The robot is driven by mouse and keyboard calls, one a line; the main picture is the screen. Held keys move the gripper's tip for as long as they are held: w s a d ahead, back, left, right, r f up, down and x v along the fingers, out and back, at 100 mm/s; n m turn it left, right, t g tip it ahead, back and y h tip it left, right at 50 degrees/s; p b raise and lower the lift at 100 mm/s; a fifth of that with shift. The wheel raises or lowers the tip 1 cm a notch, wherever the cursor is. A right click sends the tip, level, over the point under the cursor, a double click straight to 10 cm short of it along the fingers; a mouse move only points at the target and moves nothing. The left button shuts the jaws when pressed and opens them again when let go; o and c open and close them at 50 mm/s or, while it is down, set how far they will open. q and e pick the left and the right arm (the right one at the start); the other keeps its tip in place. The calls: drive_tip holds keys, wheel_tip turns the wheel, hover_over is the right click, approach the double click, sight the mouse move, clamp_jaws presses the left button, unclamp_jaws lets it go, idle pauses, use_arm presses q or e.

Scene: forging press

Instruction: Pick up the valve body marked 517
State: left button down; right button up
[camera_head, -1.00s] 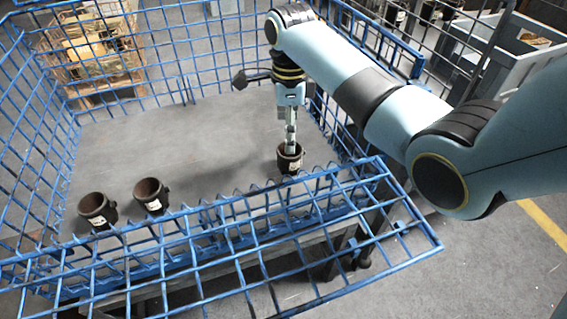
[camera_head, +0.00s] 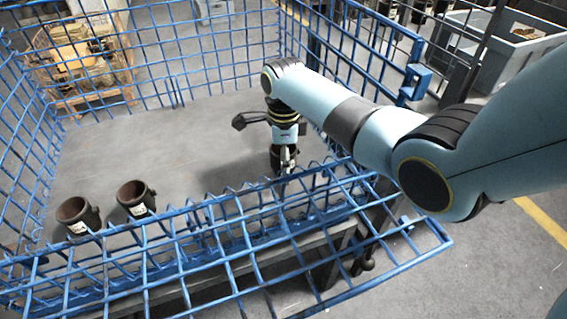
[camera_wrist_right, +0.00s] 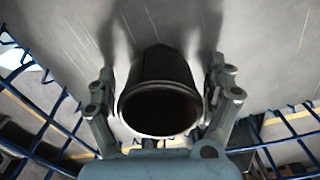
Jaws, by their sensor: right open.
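My right gripper (camera_head: 286,166) is low at the front right of the blue cage's floor. In the right wrist view, the open gripper (camera_wrist_right: 160,80) has one finger on each side of a dark cylindrical valve body (camera_wrist_right: 160,68), whose round open mouth faces the camera. In the head view this valve body (camera_head: 275,154) is mostly hidden by the gripper, and no mark on it shows. Two more dark valve bodies with white labels stand at the left, one nearer the left wall (camera_head: 77,214) and one beside it (camera_head: 136,197); their labels are too small to read. My left gripper is out of view.
A blue wire cage (camera_head: 225,222) surrounds the grey floor (camera_head: 180,140) on which the valve bodies stand. Its folded front panel is close to my right gripper. The middle of the floor is clear. A wooden crate (camera_head: 85,75) and a grey bin (camera_head: 500,50) stand outside.

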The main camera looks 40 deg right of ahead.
drive_tip(key=shift+r, duration=0.1)
drive_tip(key=c, duration=1.6)
